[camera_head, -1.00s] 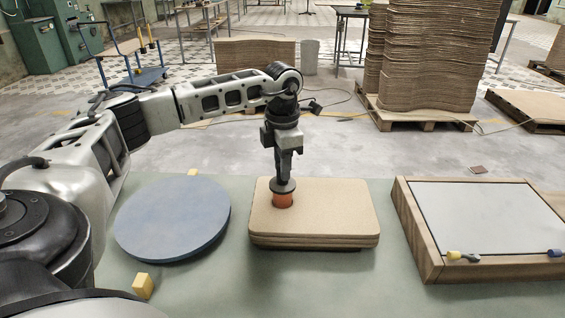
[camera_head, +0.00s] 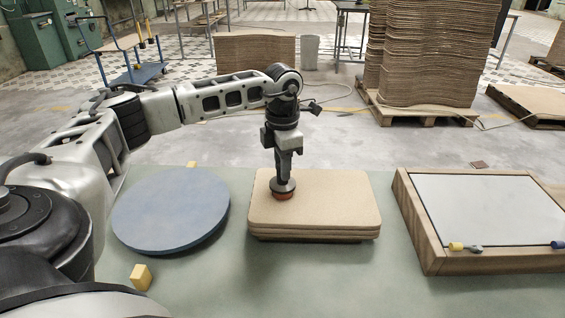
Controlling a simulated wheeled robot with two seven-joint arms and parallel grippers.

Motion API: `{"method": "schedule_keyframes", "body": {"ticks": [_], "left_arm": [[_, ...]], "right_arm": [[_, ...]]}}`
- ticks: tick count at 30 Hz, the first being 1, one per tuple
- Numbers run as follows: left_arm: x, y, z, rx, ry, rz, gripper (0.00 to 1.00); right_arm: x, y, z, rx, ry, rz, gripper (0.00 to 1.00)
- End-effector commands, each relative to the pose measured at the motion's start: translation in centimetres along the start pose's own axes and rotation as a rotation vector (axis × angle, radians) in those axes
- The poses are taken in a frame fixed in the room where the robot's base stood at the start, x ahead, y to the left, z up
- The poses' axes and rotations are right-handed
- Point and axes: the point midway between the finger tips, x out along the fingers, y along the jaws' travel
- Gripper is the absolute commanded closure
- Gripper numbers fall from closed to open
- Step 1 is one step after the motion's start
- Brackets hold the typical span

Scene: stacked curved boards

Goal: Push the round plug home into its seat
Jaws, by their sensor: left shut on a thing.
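The round plug (camera_head: 283,197) is orange-red and shows only as a thin rim under my left gripper (camera_head: 283,184). It is low in the top of a stack of tan boards with rounded corners (camera_head: 335,205). My left gripper points straight down over it, shut on the plug or its dark top; the fingertips are hard to make out. The seat is hidden beneath the plug and gripper. I cannot tell whether the plug is fully flush. My right gripper is not in view.
A blue-grey round disc (camera_head: 170,210) lies left of the stack. Small yellow blocks (camera_head: 141,277) sit near it. A wooden-framed tray with a pale panel (camera_head: 408,222) stands at the right, with small yellow and blue pieces on its front edge. Green table shows between them.

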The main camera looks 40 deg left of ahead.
Motion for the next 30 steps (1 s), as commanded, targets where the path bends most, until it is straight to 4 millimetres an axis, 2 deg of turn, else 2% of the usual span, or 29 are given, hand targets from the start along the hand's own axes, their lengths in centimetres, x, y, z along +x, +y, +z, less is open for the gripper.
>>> {"method": "schedule_keyframes", "body": {"ticks": [1,25,26,27,28,30], "left_arm": [[0.2,0.1,0.0,-0.001,0.001,0.001,1.00],[2.4,0.1,-0.1,-0.002,0.002,0.002,1.00],[2.2,0.1,-0.1,-0.002,0.001,0.003,0.70],[2.2,0.1,-0.1,-0.002,0.001,0.002,0.59],[2.2,0.1,-0.1,-0.002,0.001,0.002,0.50],[2.2,0.1,-0.1,-0.002,0.001,0.002,0.50]], "right_arm": [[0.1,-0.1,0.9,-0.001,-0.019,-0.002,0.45],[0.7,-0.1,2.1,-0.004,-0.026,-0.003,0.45],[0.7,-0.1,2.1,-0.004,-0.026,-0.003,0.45],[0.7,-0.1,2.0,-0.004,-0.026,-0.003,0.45],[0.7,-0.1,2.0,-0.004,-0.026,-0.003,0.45],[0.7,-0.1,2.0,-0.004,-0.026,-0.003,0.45]]}}
